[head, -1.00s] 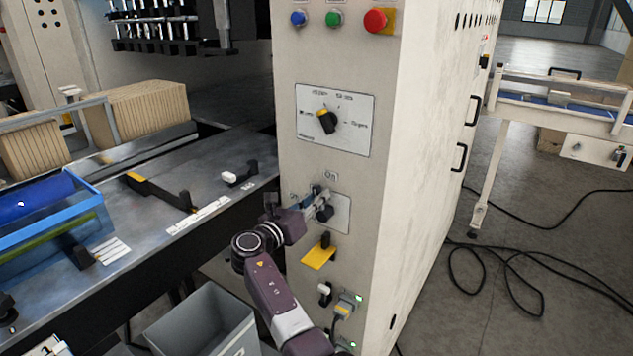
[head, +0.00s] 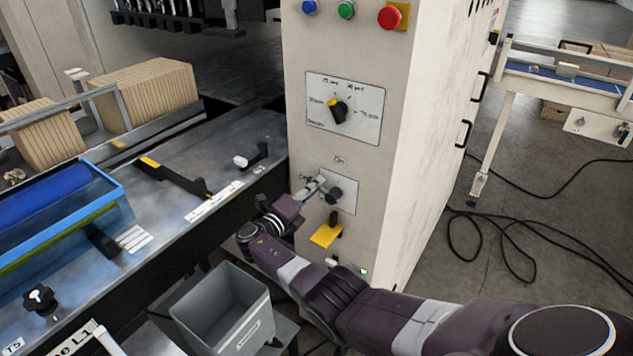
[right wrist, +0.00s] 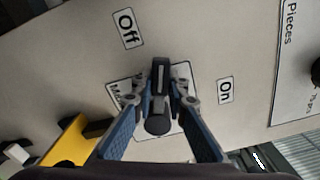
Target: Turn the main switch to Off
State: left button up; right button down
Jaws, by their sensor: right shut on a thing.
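The main switch is a black knob (head: 334,196) on a pale plate (head: 347,187), low on the cream cabinet front. The right wrist view shows the knob (right wrist: 158,105) close up, with its long handle pointing up the picture. The Off label (right wrist: 126,28) is above and slightly left of it. The On label (right wrist: 225,90) is to its right, and shows above the plate (head: 340,160) in the head view. My right gripper (head: 322,188) reaches in from the left, its two fingers (right wrist: 160,95) shut on the knob's sides. My left gripper is out of view.
Above is a selector dial (head: 338,110) and a red button (head: 390,17). A yellow tab (head: 326,235) sits just below the switch. A grey bin (head: 222,310) stands below left, beside the metal bench (head: 225,165). Cables (head: 490,225) lie on the floor at right.

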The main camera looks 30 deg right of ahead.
jog(key=shift+w+f+n, duration=0.1)
jog(key=shift+f+n, duration=0.4)
jog(key=shift+n, duration=0.5)
jog(key=shift+w+f+n, duration=0.1)
jog(key=shift+f+n, duration=0.35)
jog(key=shift+n, duration=0.55)
jog(key=c, duration=1.9)
grip_release()
jog(key=shift+d+f, duration=0.1)
jog(key=v, duration=1.2)
jog(key=shift+s, duration=0.1)
jog(key=shift+f, duration=0.1)
